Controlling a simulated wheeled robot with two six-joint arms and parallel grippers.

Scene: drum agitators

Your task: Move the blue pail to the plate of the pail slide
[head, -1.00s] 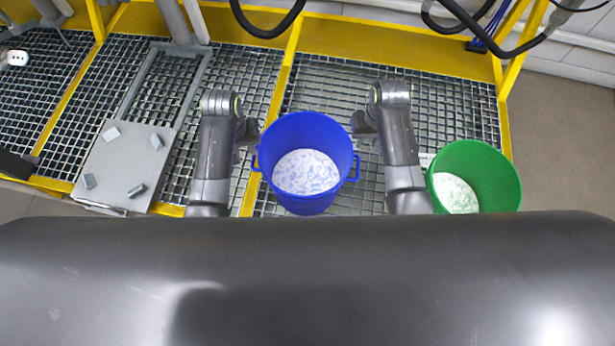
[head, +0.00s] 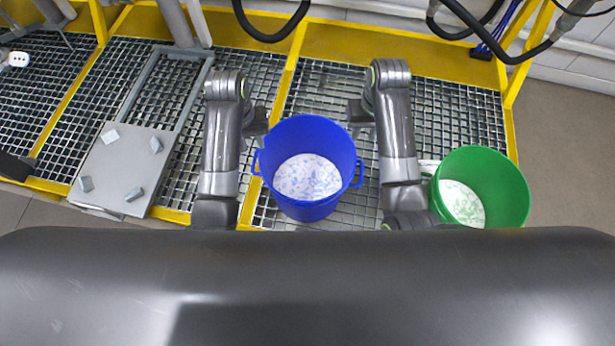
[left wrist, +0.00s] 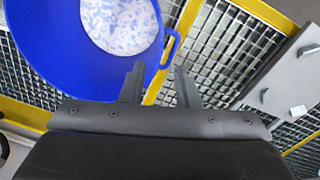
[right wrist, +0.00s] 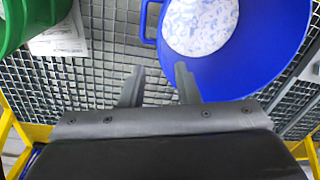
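The blue pail (head: 268,143) stands upright on the grating, with whitish-blue contents and a handle on each side. My left gripper (head: 260,121) is open and empty, by the pail's upper left rim, apart from the left handle. My right gripper (head: 356,114) is open and empty by the upper right rim, apart from the right handle. In the left wrist view the pail (left wrist: 50,60) and a handle lie ahead of the open fingers (left wrist: 158,78); the right wrist view is similar, with open fingers (right wrist: 158,78). The grey plate (head: 118,168) of the pail slide lies at left, empty but for small blocks.
A green pail (head: 512,190) with similar contents stands right of my right arm, beside a paper label (head: 429,166). The slide's grey rails (head: 146,82) run back from the plate. Yellow beams (head: 284,85) divide the grating. Black hoses (head: 268,38) hang at the back.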

